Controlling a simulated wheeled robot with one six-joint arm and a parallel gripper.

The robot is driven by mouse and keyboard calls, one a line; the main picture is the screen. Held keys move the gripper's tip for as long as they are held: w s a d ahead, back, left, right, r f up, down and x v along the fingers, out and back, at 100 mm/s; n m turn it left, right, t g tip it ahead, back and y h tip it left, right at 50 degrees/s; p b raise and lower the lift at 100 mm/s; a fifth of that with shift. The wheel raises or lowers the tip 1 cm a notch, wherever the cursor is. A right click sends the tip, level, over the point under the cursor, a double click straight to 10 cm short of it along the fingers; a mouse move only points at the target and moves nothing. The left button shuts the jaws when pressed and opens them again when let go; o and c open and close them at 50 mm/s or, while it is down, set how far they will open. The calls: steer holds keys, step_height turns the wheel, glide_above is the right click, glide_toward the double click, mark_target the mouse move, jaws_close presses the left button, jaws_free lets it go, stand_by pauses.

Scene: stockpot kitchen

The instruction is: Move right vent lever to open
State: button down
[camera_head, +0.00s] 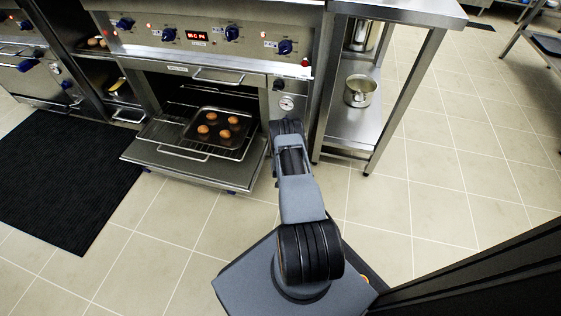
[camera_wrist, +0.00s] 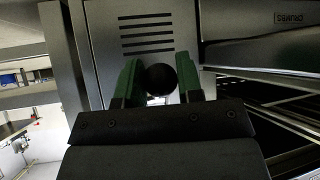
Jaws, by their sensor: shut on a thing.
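In the wrist view, the vent lever's round black knob (camera_wrist: 161,79) sits between the two green fingers of my gripper (camera_wrist: 157,74). The fingers are shut on the knob from both sides. A steel panel with dark vent slots (camera_wrist: 147,34) lies just behind it. Most of the lever below the knob is hidden, so its exact setting cannot be told. In the head view, my arm reaches the panel right of the open oven, and the arm hides the lever there.
The oven door (camera_head: 190,161) hangs open left of my arm, with a dark tray (camera_head: 218,131) of several brown round items on a rack. A steel shelf unit (camera_head: 346,130) holding a pot (camera_head: 359,91) stands close on the right. The tiled floor further right is clear.

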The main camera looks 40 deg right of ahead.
steer(key=c, duration=1)
jaws_free()
steer(key=shift+d, duration=0.1)
steer(key=shift+o, duration=1.1)
steer(key=p+v, duration=0.6)
steer(key=v, duration=0.8)
steer(key=shift+f, duration=0.15)
